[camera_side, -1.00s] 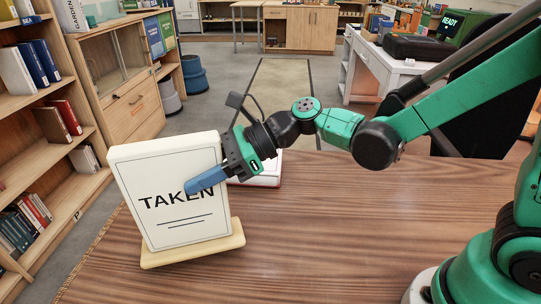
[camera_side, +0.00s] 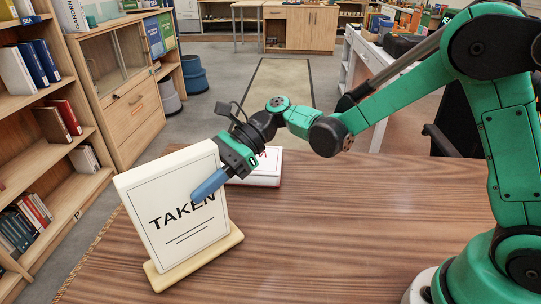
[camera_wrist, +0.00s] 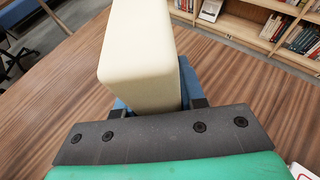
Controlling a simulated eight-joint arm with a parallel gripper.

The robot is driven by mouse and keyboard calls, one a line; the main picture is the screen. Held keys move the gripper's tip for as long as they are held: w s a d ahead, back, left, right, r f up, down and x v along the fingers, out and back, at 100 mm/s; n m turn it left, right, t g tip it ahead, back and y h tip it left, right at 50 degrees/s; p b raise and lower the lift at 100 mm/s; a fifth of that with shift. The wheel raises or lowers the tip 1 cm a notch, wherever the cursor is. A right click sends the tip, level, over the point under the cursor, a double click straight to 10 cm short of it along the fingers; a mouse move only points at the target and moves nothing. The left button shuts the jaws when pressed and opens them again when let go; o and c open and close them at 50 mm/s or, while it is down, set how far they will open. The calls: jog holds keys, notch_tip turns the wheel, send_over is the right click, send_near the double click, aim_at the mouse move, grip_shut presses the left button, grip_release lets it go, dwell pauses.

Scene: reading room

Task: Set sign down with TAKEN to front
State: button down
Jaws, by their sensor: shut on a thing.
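The sign (camera_side: 165,241) is a cream slab on a pale yellow base, near the table's left side. Its face with the black word TAKEN is toward the side camera, turned a little to the right. My gripper (camera_side: 207,187) is shut on the slab's right part, and a blue finger covers some of the face by the last letters. In the wrist view the sign (camera_wrist: 140,45) shows as a plain cream edge between the fingers. The base is at or just above the table (camera_side: 330,230); I cannot tell whether it touches.
A white, red-edged thing (camera_side: 265,169) lies on the table behind my gripper. The table is clear to the right of the sign. A bookshelf (camera_side: 60,175) stands beyond the left edge, and a white desk (camera_side: 365,70) stands behind.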

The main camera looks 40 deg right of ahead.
jog(key=shift+f, duration=0.15)
jog(key=shift+c, duration=2.2)
grip_release()
jog(key=v, duration=0.5)
jog(key=shift+d, duration=0.35)
